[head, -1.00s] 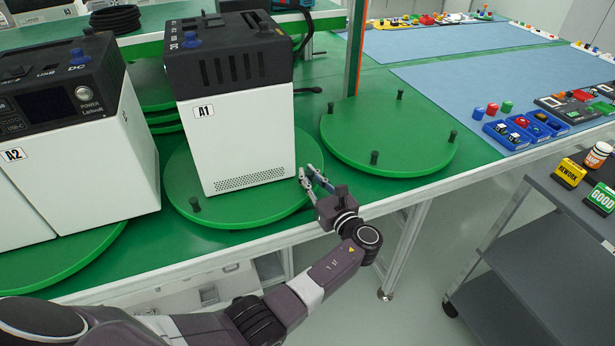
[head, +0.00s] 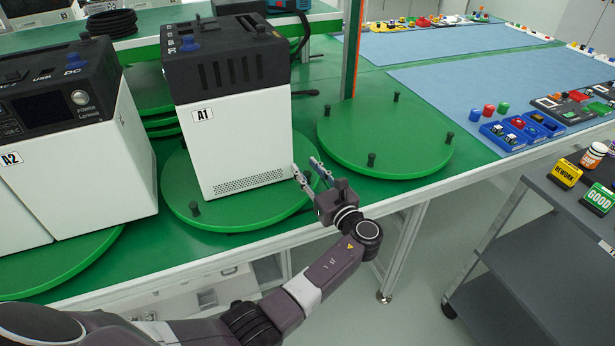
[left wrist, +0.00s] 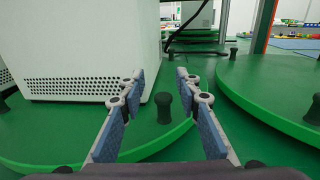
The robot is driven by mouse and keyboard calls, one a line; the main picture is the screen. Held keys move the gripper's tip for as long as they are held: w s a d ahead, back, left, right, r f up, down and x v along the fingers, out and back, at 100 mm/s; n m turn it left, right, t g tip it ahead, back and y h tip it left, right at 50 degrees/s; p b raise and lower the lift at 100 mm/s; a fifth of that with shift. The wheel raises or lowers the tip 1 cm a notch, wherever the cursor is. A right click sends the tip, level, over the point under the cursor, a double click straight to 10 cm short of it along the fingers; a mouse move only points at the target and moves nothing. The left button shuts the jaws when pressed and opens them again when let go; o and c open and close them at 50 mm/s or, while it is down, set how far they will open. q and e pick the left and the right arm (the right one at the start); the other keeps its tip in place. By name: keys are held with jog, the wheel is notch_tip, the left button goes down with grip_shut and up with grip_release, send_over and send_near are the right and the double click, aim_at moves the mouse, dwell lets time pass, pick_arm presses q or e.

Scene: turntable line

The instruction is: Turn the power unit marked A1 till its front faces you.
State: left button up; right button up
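The power unit A1 (head: 237,150) is a white box with a black top, upright on a round green turntable (head: 184,192). The side towards me bears the A1 label and a vent grid; no display shows on it. Black pegs stand on the turntable's rim. My left gripper (head: 305,166) is open at the turntable's right front edge, beside the unit's lower right corner. In the left wrist view, a black rim peg (left wrist: 163,107) appears between the two open fingers, with no visible grip on it. My right gripper is not in view.
Unit A2 (head: 105,165) stands close on the left, its display panel showing. An empty green turntable (head: 385,140) with pegs lies to the right. An orange post (head: 352,50) rises behind it. A grey cart (head: 545,235) stands at right; the floor between is clear.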

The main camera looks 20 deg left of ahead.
pick_arm(q)
notch_tip(320, 180, up, 7)
dwell(0.3)
jog(key=shift+d, duration=0.1)
dwell(0.4)
